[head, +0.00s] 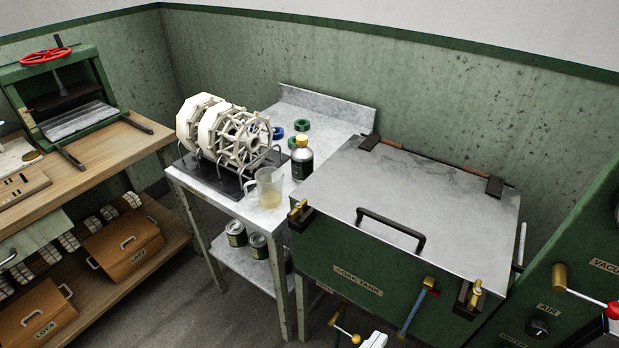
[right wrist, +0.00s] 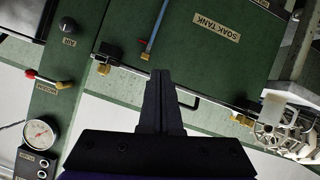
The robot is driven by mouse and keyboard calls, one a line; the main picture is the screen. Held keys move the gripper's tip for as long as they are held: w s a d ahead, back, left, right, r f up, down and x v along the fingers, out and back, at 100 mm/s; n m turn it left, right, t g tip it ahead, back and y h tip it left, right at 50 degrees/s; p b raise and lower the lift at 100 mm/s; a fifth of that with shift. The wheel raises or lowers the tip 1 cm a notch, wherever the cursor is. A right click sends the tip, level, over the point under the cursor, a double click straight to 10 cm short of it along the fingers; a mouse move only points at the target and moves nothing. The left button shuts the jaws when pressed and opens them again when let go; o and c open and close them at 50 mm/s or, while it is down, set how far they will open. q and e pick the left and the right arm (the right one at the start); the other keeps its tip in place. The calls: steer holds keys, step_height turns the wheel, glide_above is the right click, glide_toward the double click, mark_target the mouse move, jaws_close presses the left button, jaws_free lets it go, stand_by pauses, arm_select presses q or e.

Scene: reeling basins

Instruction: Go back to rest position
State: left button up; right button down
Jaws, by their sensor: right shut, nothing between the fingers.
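My right gripper (right wrist: 161,78) is shut and empty in the right wrist view, its dark fingers pressed together in front of the soak tank's green face. In the head view only a small white and black piece of my right arm (head: 375,340) shows at the bottom edge, below the tank. My left gripper is in neither view. The green soak tank (head: 345,268) has its grey lid (head: 430,190) down. The tank also shows in the right wrist view (right wrist: 200,50).
A side table (head: 225,205) left of the tank holds white reels (head: 215,125), a jug (head: 269,188) and a bottle (head: 301,158). A wooden bench (head: 120,150) with a press (head: 65,95) stands farther left. A green valve panel (head: 580,260) is at right. Floor (head: 185,290) shows between bench and table.

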steer(key=s+d+f+n+g+y+p, duration=0.2)
steer(key=d+f+n+g+y+p, duration=0.15)
steer(key=d+f+g+p, duration=0.2)
steer(key=w+r+y+p, duration=0.1)
steer(key=w+d+r+y+p, duration=0.1)
steer(key=r+y, duration=0.1)
steer(key=r+n+t+y+p, duration=0.1)
steer(key=p, duration=0.1)
steer(key=shift+w+d+r+y, duration=0.15)
steer(key=shift+w+r+y, duration=0.05)
steer(key=shift+w+y, duration=0.2)
stand_by(0.4)
